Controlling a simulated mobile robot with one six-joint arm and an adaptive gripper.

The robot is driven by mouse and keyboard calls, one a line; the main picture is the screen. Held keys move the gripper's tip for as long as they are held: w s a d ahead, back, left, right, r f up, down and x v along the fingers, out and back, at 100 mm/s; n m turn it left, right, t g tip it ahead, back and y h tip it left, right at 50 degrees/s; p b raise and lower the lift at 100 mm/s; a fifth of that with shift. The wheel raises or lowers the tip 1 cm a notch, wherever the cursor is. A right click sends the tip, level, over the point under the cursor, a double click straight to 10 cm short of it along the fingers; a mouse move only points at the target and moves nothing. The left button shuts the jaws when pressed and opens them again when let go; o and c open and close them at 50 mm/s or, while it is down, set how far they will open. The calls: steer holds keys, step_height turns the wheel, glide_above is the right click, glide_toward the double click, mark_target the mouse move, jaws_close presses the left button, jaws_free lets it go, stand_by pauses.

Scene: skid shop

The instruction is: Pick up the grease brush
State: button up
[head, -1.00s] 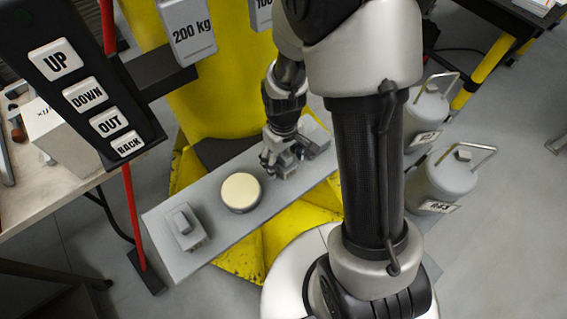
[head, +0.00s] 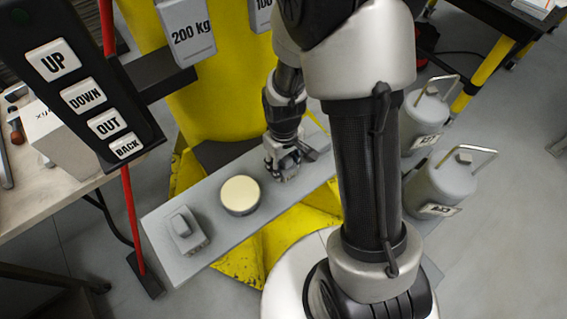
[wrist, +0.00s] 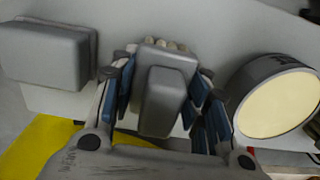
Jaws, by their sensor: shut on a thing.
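The grease brush appears in the wrist view as a grey block with a raised grip (wrist: 163,100) and a row of pale tufts at its far edge. My gripper (wrist: 160,95) is shut on it, with blue-padded fingers on both sides. In the head view my gripper (head: 284,168) is low over the grey shelf (head: 222,222), and its fingers largely hide the brush. I cannot tell whether the brush still touches the shelf.
A round tin with cream contents (head: 240,194) stands close beside my gripper; it also shows in the wrist view (wrist: 280,103). A grey block with a raised grip (head: 187,231) sits at the shelf's left end. Another grey block (wrist: 45,55) is on the other side.

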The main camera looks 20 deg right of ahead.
steer(key=shift+c, duration=0.6)
steer(key=shift+r, duration=0.55)
step_height(320, 180, up, 19)
steer(key=p, duration=0.6)
steer(key=shift+p, duration=0.35)
steer(key=o, duration=0.6)
steer(key=shift+c, duration=0.2)
steer(key=c, duration=0.4)
